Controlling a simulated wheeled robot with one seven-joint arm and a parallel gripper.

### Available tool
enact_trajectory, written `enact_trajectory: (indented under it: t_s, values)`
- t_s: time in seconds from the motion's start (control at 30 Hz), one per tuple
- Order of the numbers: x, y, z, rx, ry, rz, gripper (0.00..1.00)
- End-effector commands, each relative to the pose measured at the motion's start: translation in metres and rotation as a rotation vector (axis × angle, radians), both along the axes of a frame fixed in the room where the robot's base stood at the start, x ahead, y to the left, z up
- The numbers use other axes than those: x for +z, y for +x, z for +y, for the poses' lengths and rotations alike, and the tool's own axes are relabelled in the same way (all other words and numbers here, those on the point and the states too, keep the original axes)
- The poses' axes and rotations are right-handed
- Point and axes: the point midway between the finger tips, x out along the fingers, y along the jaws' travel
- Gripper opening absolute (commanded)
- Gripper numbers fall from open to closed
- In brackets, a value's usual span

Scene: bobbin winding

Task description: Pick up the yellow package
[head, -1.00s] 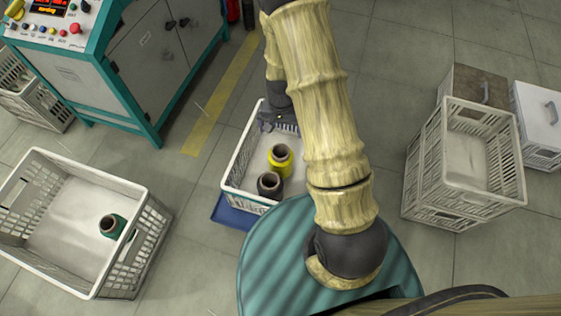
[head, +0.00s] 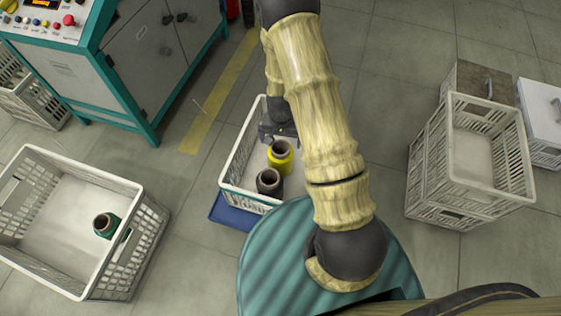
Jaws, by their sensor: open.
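The yellow package (head: 281,158) is a yellow spool with a brown core. It stands upright in a white crate (head: 238,152) in the middle of the head view, just behind a dark spool (head: 269,182). My gripper (head: 279,133) is over the crate, right by the far side of the yellow package. It is open and partly hidden by my arm. I cannot tell whether it touches the package.
The crate sits on a blue base (head: 228,213). A larger white crate (head: 137,246) at the left holds a green spool (head: 106,225). Stacked white crates (head: 483,200) stand at the right. A teal-framed machine (head: 118,103) is at the upper left.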

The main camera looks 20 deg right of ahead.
Motion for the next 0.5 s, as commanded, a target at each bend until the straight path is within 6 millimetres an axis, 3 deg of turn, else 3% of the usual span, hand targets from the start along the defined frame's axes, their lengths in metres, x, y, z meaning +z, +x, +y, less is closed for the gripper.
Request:
enact_trajectory:
  t_s: [0.03,0.2,0.5]
  values:
    - [-0.014,0.000,0.000,0.000,0.000,0.001,1.00]
    - [-0.033,0.000,0.000,0.000,0.001,0.000,1.00]
    - [-0.034,0.000,0.000,0.000,0.000,-0.001,1.00]
